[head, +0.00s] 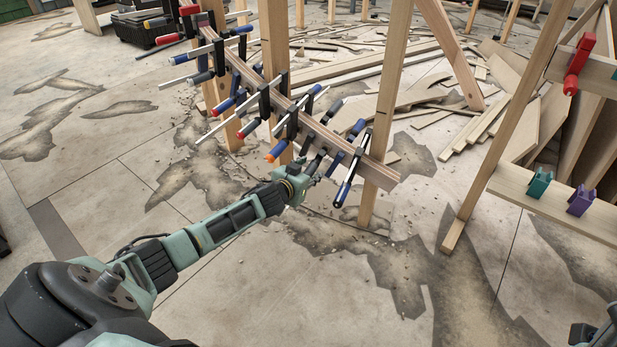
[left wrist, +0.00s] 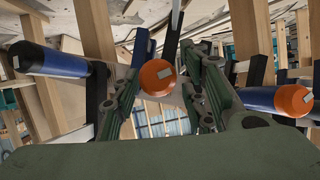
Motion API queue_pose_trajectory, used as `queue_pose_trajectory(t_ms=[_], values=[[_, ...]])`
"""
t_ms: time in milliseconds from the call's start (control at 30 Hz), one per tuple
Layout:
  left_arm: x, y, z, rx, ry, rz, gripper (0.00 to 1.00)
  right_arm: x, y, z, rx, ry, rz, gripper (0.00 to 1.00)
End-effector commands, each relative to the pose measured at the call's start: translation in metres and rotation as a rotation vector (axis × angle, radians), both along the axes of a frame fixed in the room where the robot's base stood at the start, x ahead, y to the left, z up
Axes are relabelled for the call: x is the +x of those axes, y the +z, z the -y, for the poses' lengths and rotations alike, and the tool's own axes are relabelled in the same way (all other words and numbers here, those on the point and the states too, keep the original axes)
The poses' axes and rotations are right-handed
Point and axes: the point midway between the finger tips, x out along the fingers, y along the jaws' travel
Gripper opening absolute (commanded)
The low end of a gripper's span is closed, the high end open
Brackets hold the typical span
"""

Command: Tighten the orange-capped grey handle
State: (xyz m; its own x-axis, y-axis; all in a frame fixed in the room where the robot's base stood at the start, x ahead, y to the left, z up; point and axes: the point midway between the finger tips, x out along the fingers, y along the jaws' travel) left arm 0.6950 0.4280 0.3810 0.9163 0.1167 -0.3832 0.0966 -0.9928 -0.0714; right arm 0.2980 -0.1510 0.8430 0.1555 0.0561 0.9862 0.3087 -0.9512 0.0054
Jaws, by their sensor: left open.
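The orange cap of a handle (left wrist: 157,77) shows end-on between the two fingers of my left gripper in the left wrist view. The handle's body behind the cap is mostly hidden, so I cannot see its colour. My left gripper (head: 312,168) is open around it, with a finger on each side and visible gaps. In the head view it reaches the lower side of the slanting clamped stringer (head: 330,137), and the handle between its fingers is hidden. Another orange-capped handle, with a blue body (left wrist: 270,99), is just right of the gripper.
Several bar clamps with blue, grey or red handles crowd the stringer. A blue handle with a dark cap (left wrist: 50,62) is at left in the wrist view. An upright wooden post (head: 385,100) stands close beyond the gripper. Open floor (head: 330,290) lies in front.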

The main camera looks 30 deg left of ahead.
Motion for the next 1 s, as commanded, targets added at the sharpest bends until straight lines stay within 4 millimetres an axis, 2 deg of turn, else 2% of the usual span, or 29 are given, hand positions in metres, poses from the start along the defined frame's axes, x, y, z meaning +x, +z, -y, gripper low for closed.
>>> queue_pose_trajectory(t_ms=[300, 767, 1000], values=[[0.0029, -0.0008, 0.0000, -0.001, -0.001, 0.000, 0.40, 0.0006, 0.0012, -0.0003, -0.001, -0.001, 0.004, 0.40], [0.0027, -0.0010, 0.0004, 0.000, -0.001, 0.000, 0.00, 0.0003, 0.0011, -0.0003, -0.001, 0.000, 0.004, 0.40], [0.0027, -0.0013, 0.0013, 0.010, -0.001, -0.001, 0.00, 0.0003, 0.0011, -0.0003, -0.001, 0.000, 0.004, 0.40]])
